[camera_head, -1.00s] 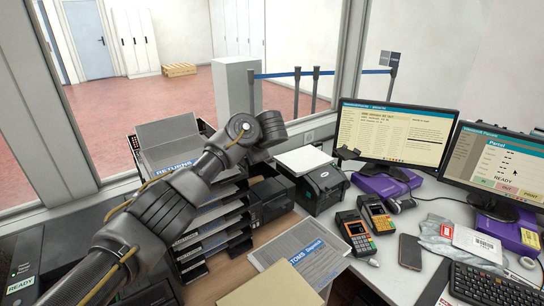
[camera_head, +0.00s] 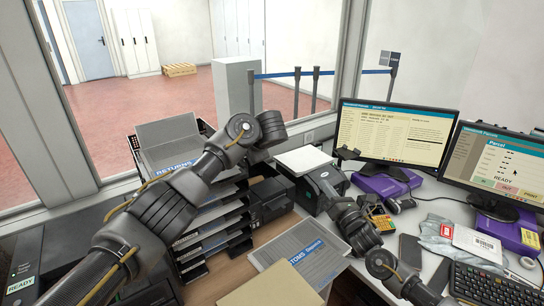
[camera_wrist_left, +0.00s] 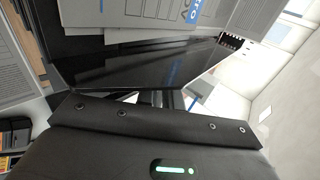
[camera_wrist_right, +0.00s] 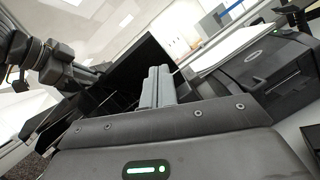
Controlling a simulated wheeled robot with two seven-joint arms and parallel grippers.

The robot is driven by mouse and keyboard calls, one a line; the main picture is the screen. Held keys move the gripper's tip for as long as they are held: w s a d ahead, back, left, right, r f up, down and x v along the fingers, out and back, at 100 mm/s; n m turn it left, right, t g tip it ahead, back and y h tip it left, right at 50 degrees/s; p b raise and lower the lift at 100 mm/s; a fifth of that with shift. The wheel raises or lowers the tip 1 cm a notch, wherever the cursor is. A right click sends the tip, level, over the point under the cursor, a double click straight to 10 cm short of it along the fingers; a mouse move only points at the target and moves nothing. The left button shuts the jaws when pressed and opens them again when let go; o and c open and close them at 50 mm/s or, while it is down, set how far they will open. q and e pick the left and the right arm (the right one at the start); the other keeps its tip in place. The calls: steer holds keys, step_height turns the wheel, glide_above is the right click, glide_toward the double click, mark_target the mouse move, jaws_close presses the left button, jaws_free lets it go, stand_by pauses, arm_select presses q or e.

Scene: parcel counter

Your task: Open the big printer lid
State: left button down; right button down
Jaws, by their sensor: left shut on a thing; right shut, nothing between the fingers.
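A black printer (camera_head: 318,197) stands right of the paper trays; it also shows at the right of the right wrist view (camera_wrist_right: 275,75). A lower black box (camera_head: 272,198) stands left of it. I cannot tell which is the big printer. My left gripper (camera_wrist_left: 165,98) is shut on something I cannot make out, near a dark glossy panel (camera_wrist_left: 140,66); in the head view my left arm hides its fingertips. My right gripper (camera_head: 328,186) is shut and empty beside the black printer. Its grey fingers (camera_wrist_right: 158,87) show together before a large dark panel (camera_wrist_right: 145,65).
The paper trays (camera_head: 214,242) stand left, with grey sheets on top. A white sheet or pad (camera_head: 303,160) lies behind the black printer. My right forearm partly covers the card terminals (camera_head: 377,220). A phone (camera_head: 410,250), keyboard (camera_head: 490,283) and monitors (camera_head: 392,133) crowd the right. Papers (camera_head: 270,287) lie in front.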

steer(key=a+r+n+g+y, duration=0.1)
steer(key=a+n+g+y, duration=0.15)
steer(key=a+n, duration=0.6)
steer(key=w+a+r+m, duration=0.1)
steer(key=w+a+r, duration=0.4)
steer(key=w+a, duration=0.4)
steer(key=shift+w, duration=0.55)
steer(key=shift+r+g, duration=0.1)
steer(key=shift+g, duration=0.15)
arm_select(q)
steer(key=shift+s+d+f, duration=0.1)
steer(key=shift+s+d, duration=0.05)
steer(key=shift+d, duration=0.15)
arm_select(e)
steer(key=shift+w+a+r, duration=0.1)
steer(key=shift+w+r, duration=0.1)
steer(key=shift+r, duration=0.35)
steer(key=shift+w+r, duration=0.2)
steer(key=shift+r, duration=0.3)
arm_select(q)
steer(key=c, duration=1.6)
jaws_free()
steer(key=shift+a, duration=0.25)
steer(key=shift+o, duration=0.2)
arm_select(e)
steer(key=shift+a, duration=0.2)
